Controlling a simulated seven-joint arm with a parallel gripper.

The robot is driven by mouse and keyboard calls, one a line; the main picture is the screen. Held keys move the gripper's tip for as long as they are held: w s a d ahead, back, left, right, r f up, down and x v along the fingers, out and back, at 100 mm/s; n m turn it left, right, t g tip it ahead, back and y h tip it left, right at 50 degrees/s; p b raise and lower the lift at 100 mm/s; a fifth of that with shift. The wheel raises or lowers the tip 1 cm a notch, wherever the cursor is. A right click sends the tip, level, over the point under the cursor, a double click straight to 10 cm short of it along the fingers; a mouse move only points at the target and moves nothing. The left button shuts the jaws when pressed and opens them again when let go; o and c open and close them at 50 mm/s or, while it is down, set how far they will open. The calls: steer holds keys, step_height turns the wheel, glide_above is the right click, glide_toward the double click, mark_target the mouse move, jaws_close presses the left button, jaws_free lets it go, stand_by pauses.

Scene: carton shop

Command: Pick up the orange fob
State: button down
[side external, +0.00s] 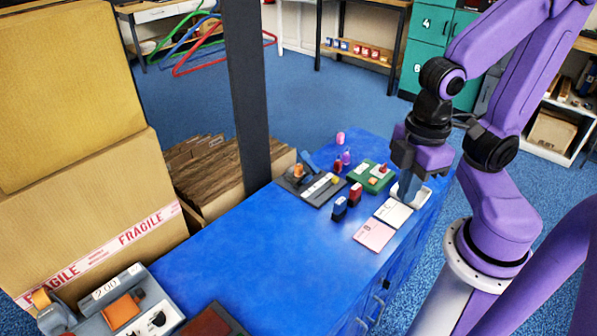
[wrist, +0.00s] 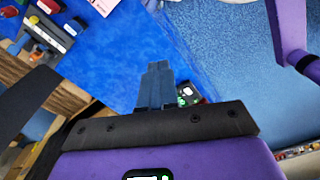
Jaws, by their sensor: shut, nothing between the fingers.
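I cannot tell for sure which thing is the orange fob. A small orange piece (side external: 372,181) lies at the green tray (side external: 360,178), and another orange piece (side external: 299,171) sits on a dark holder at the table's far left edge. Both are too small to make out well. My gripper (side external: 405,188) is at the right end of the blue table, right of the green tray, apart from both pieces. In the wrist view my gripper (wrist: 157,68) has its fingers together with nothing between them. No orange fob is clear in that view.
A pale tray (side external: 421,197) is close by my fingers. Blue and red stamps (side external: 339,208), a pink card (side external: 374,235) and a white card (side external: 393,212) lie nearby. A dark post (side external: 247,90) and cartons (side external: 85,190) stand at left. The table's middle (side external: 265,255) is clear.

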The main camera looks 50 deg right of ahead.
steer(key=c, duration=1.3)
jaws_free()
steer(key=w+a+n, duration=0.1)
steer(key=w+a, duration=0.3)
steer(key=w, duration=1)
steer(key=n, duration=0.4)
glide_above(299, 165)
step_height(299, 165, down, 11)
step_height(299, 165, down, 17)
steer(key=shift+r, duration=0.1)
